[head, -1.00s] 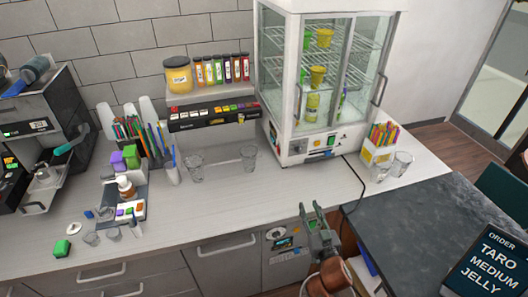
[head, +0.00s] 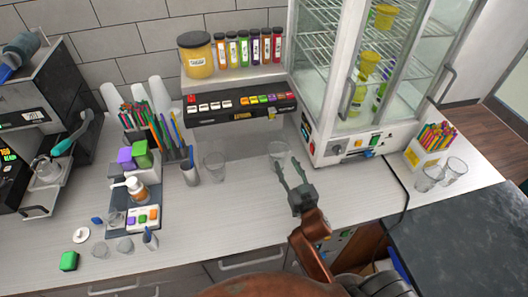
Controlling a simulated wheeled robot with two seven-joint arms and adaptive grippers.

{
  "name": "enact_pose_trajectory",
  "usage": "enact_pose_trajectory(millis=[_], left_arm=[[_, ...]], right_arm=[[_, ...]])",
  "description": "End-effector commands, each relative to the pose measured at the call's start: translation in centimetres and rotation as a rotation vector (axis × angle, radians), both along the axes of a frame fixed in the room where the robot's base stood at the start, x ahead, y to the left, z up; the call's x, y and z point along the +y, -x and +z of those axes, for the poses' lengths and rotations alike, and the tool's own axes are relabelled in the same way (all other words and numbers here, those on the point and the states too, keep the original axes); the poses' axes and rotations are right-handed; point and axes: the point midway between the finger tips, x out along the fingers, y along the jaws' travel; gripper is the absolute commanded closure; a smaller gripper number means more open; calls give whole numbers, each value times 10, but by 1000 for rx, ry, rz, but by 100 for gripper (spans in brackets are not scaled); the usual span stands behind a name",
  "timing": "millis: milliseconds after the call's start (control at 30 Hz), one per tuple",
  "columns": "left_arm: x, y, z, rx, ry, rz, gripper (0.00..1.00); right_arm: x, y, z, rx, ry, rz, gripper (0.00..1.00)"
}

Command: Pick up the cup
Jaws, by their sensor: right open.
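A clear cup (head: 279,151) stands upright on the light counter, below the right end of the dispenser. My right gripper (head: 287,164) is open and empty, with its fingers pointing away from me toward this cup. The fingertips overlap the cup's lower front in the picture; I cannot tell whether they touch it. A second clear cup (head: 214,166) stands to the left. Two more clear cups (head: 429,178) (head: 456,171) stand at the right end of the counter. My left gripper is out of view.
A dispenser with buttons (head: 238,108) carries jars above the cups. A glass-doored cabinet (head: 350,148) stands close on the right. A straw holder (head: 423,155) is beyond it. The front middle counter is clear.

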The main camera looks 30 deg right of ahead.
Motion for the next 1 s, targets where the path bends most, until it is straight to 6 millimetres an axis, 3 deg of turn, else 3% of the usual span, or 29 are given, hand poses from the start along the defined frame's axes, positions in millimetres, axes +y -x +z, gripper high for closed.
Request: enact_pose_trajectory(millis=[367,500,700,933,1000], left_arm=[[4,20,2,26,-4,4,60],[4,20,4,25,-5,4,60],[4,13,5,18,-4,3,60],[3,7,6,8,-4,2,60],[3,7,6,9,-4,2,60]], right_arm=[[-10,-32,-1,0,1,-11,32],[-11,-53,-3,-1,0,-10,23],[-13,-73,-4,1,0,-9,22],[-12,-75,-4,0,0,-7,22],[-12,-75,-4,0,0,-6,26]])
